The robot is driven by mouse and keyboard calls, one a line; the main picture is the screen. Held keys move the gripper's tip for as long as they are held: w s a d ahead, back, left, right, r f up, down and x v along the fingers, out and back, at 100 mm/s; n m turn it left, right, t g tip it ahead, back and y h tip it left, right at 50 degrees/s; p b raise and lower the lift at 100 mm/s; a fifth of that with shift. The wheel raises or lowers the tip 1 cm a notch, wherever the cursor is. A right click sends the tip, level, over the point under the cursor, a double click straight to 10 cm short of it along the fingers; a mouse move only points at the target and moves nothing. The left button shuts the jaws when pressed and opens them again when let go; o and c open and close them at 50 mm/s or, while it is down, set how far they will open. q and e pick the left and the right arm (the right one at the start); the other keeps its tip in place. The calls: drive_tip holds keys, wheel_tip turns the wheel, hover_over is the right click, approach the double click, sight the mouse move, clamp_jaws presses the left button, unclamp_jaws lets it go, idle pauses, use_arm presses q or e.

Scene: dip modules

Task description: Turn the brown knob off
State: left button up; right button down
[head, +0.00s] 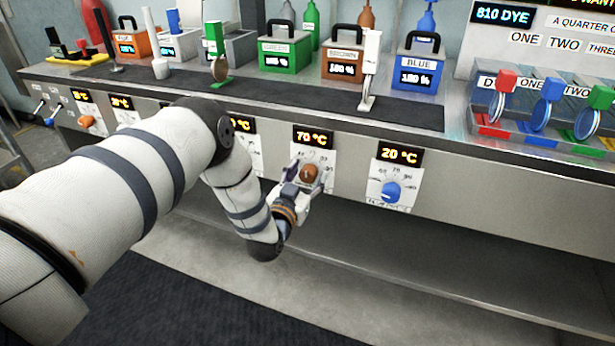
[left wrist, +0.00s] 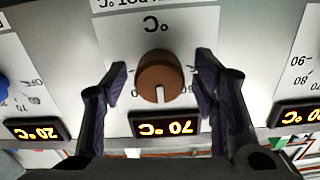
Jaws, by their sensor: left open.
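The brown knob (head: 309,173) is on the front panel below a display (head: 313,138) reading 70 °C. It also shows in the left wrist view (left wrist: 160,77), where the picture is upside down and the knob's white mark points toward the display. My left gripper (head: 307,178) is at the knob. In the left wrist view my left gripper (left wrist: 162,85) is open, with one finger on each side of the knob and a visible gap on both sides. The panel's lettering is partly hidden by the gripper in the head view. My right gripper is not in view.
A blue knob (head: 391,192) under a 20 °C display is to the right. An orange knob (head: 86,121) is far left. Brown (head: 343,67), green (head: 285,55) and blue (head: 416,76) boxes stand on the counter above.

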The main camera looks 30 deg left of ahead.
use_arm(q)
drive_tip(key=c, duration=1.2)
drive_tip(key=shift+o, duration=0.2)
drive_tip(key=n, duration=0.7)
drive_tip(key=shift+n, duration=0.4)
drive_tip(key=n, duration=0.4)
drive_tip(key=shift+f+b, duration=0.1)
drive_tip(key=shift+b, duration=0.2)
drive_tip(key=shift+n+b, duration=0.3)
drive_tip(key=shift+n, duration=1.7)
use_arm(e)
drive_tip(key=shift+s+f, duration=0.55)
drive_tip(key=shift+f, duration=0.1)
